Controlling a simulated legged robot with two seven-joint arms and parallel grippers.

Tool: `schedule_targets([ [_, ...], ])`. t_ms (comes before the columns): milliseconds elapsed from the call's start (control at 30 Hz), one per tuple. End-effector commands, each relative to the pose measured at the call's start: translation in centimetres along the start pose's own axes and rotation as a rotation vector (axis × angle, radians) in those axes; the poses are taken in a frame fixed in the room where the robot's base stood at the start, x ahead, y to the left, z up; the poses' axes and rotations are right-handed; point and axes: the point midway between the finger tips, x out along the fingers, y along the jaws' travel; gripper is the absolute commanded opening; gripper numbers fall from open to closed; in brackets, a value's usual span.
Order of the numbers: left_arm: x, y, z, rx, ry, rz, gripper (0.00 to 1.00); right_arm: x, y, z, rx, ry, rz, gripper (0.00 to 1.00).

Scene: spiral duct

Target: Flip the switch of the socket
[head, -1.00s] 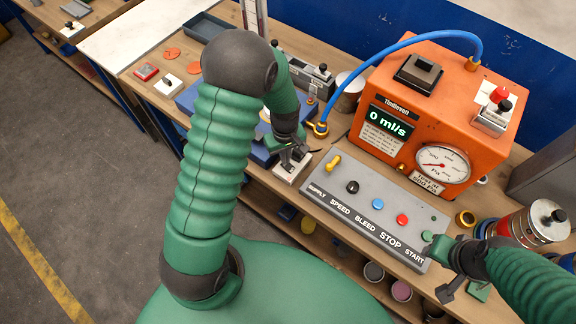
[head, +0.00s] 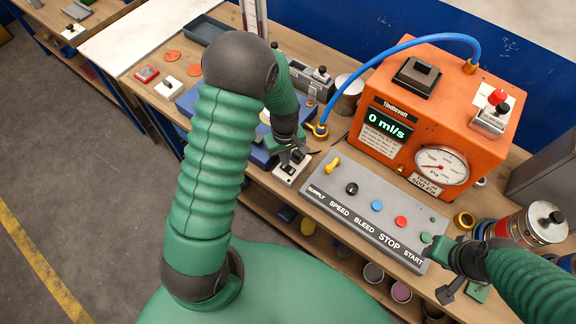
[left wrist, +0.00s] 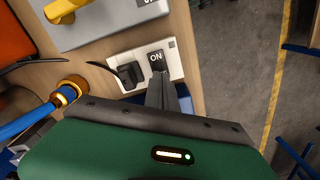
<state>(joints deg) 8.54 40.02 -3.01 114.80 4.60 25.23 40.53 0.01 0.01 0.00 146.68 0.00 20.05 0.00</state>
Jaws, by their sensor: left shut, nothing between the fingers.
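The socket (head: 288,176) is a white plate on the front part of the bench, left of the grey control panel. In the left wrist view the socket (left wrist: 173,63) shows a black plug (left wrist: 129,75) with a cable at its left and a dark switch (left wrist: 156,59) marked ON at its right. My left gripper (head: 293,159) is shut and empty over the socket. In the left wrist view its fingertips (left wrist: 160,82) are at the lower edge of the switch; I cannot tell whether they touch it. My right gripper (head: 450,288) is by the panel's right end, its jaws unclear.
The grey panel (head: 318,190) with a yellow lever and coloured buttons lies right of the socket. The orange machine (head: 440,110) stands behind it, with a blue hose (head: 350,92) ending at a brass fitting (head: 320,130) near my left gripper.

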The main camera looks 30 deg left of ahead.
Motion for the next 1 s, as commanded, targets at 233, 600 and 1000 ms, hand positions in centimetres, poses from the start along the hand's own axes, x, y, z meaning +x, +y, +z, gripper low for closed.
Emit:
schedule_targets([
  [233,-3.0,0.0,0.0,0.0,0.0,0.0,0.0,-2.5,0.0,-0.6,0.0,0.0,0.0,0.36],
  [600,-5.6,0.0,0.0,0.001,0.0,0.0,0.0,-4.7,0.0,-1.1,0.0,0.0,0.0,0.36],
  [1000,-5.4,0.0,0.1,0.011,0.002,0.002,0.0,-4.3,0.0,-1.0,0.0,0.0,0.0,0.36],
])
